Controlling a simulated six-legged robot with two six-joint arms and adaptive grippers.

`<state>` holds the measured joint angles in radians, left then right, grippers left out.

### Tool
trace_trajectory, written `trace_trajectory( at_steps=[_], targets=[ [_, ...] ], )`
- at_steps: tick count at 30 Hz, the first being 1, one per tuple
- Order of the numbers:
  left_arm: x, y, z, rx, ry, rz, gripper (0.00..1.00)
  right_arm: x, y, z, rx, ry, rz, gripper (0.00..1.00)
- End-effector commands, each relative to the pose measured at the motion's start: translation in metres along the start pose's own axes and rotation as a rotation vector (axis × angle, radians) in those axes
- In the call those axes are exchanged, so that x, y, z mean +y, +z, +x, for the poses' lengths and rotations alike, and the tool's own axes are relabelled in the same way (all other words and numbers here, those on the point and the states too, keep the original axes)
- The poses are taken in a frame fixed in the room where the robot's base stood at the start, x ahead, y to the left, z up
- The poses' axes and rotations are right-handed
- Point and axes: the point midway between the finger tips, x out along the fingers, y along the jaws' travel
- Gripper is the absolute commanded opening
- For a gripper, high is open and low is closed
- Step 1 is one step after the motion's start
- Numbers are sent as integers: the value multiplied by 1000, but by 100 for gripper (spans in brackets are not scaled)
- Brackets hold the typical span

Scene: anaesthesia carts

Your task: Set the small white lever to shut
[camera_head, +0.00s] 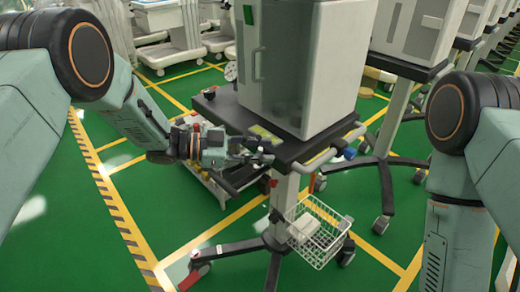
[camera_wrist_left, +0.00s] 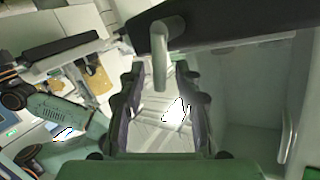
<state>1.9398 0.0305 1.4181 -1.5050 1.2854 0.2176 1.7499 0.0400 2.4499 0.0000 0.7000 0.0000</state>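The small white lever (camera_wrist_left: 160,68) shows in the left wrist view as a pale bent rod. It hangs down from the edge of a dark slab (camera_wrist_left: 225,22). My left gripper (camera_wrist_left: 159,88) is open, with its two dark fingers apart and the lever's lower end between the tips in the picture. I cannot tell whether they touch it. In the head view my left gripper (camera_head: 262,150) is at the left edge of the cart's dark top (camera_head: 225,110), and the lever cannot be made out there. My right gripper is out of view.
A grey-white cabinet (camera_head: 305,65) stands on the cart top. A wire basket (camera_head: 318,235) hangs on the cart's column, with wheeled feet (camera_head: 235,247) below. More carts (camera_head: 415,35) stand behind to the right. Green floor is open at the left.

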Motion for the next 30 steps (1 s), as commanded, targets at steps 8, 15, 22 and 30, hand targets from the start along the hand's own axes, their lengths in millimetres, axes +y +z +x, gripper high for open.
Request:
trace_trajectory(
  at_steps=[8, 15, 22, 30],
  targets=[
    [-2, 0, -30, 1, -5, -1, 33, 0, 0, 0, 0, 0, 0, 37],
    [-2, 0, -80, 1, -6, 0, 33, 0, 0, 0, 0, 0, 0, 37],
    [0, 0, -112, 1, -2, -1, 33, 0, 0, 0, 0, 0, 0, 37],
    [0, 0, -120, 0, 0, 0, 33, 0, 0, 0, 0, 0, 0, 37]
  ],
)
